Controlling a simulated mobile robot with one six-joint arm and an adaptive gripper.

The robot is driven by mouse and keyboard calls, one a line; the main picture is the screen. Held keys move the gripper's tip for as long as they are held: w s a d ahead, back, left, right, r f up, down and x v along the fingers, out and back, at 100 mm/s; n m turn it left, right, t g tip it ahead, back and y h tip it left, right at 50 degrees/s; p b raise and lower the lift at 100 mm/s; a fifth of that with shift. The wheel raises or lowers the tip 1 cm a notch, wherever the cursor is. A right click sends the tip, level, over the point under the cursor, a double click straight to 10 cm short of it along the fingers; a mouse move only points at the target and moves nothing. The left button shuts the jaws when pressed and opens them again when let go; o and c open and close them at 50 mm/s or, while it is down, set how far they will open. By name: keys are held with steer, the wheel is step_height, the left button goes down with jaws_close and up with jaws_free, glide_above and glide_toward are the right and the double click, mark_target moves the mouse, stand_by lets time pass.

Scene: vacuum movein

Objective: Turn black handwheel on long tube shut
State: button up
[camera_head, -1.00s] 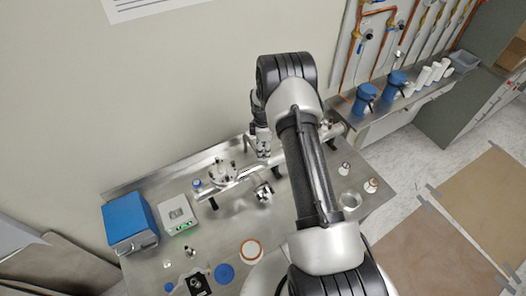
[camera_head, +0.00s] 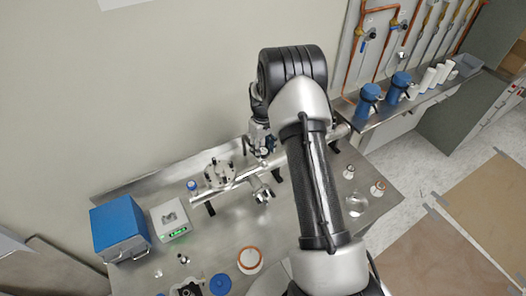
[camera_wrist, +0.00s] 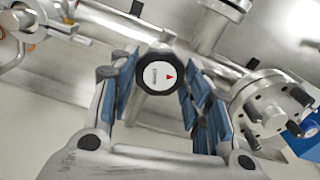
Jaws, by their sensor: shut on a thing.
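The black handwheel (camera_wrist: 156,76) has a white face with a red arrow mark and shows in the middle of the wrist view. My gripper (camera_wrist: 157,90) has its blue-padded fingers on both sides of it and is shut on it. In the head view my gripper (camera_head: 262,140) is low over the long metal tube (camera_head: 240,176), near its middle. The handwheel is hidden there by the gripper. The tube lies along the steel bench, with a round bolted flange (camera_head: 219,172) to the left, which also shows at right in the wrist view (camera_wrist: 268,108).
A blue box (camera_head: 120,228) and a small grey device (camera_head: 170,220) with a green display stand left on the bench. An orange-rimmed white jar (camera_head: 250,260) and a blue lid (camera_head: 220,284) lie in front. A side port (camera_head: 262,194) juts from the tube. The wall is close behind.

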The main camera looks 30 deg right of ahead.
steer(key=m+b, duration=0.2)
steer(key=m, duration=0.3)
steer(key=shift+m, duration=0.3)
steer(key=m+b, duration=0.1)
steer(key=m, duration=0.3)
steer(key=shift+m, duration=0.3)
steer(key=m, duration=0.4)
steer(key=shift+m+b, duration=0.3)
steer(key=shift+b, duration=0.05)
steer(key=m, duration=0.5)
steer(key=shift+b, duration=0.3)
steer(key=m, duration=1)
steer(key=shift+b, duration=0.3)
steer(key=m, duration=0.5)
steer(key=shift+m, duration=0.4)
steer(key=shift+m+p, duration=0.35)
steer(key=shift+m, duration=1.95)
